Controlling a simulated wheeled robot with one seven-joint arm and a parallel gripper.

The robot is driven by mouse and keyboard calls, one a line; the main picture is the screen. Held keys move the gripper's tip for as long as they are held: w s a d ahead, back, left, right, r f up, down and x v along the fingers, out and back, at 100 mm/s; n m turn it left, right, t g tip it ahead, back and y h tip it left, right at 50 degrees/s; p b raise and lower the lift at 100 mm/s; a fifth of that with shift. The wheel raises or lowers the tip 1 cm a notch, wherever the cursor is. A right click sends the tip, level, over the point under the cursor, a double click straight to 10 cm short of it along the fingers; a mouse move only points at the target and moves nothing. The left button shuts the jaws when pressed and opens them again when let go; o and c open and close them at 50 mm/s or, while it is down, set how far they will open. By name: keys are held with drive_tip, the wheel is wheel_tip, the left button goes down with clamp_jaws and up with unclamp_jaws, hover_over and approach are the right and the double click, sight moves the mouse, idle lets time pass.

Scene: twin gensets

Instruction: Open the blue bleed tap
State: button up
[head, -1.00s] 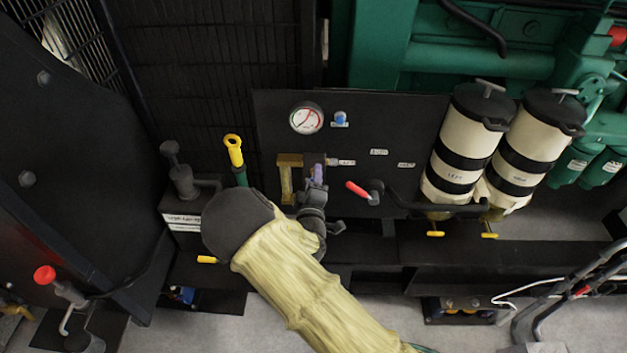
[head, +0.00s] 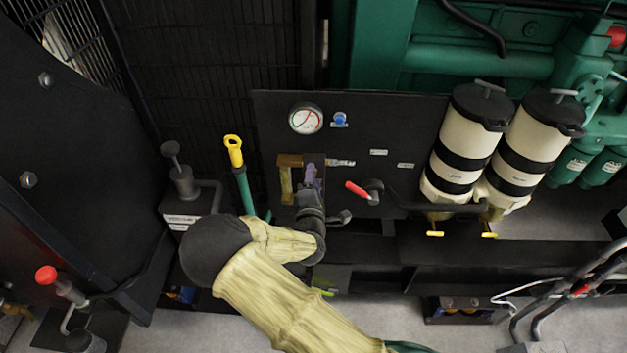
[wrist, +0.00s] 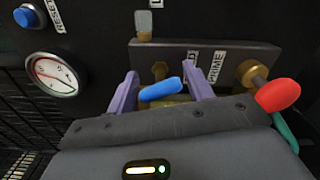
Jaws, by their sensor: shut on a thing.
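The blue bleed tap (wrist: 160,90) shows in the wrist view as a short blue lever, slightly tilted, in front of a brass fitting on a dark block. My gripper (wrist: 160,72) has a purple finger at each end of the lever and is shut on it. In the head view my gripper (head: 312,178) is at the black panel, below the gauge. The blue lever is hidden there behind my gripper.
A red lever (wrist: 278,95) is close to the right of my gripper in the wrist view. A gauge (head: 306,118) and blue button (head: 340,118) are above on the panel (head: 420,135). A yellow-topped dipstick (head: 235,155) stands left. Cream filters (head: 465,145) stand right.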

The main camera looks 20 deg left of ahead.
drive_tip(key=shift+a, duration=0.1)
drive_tip(key=o, duration=0.9)
drive_tip(key=shift+s, duration=0.1)
drive_tip(key=b+v, duration=0.2)
drive_tip(key=v, duration=1.5)
drive_tip(key=shift+d, duration=0.2)
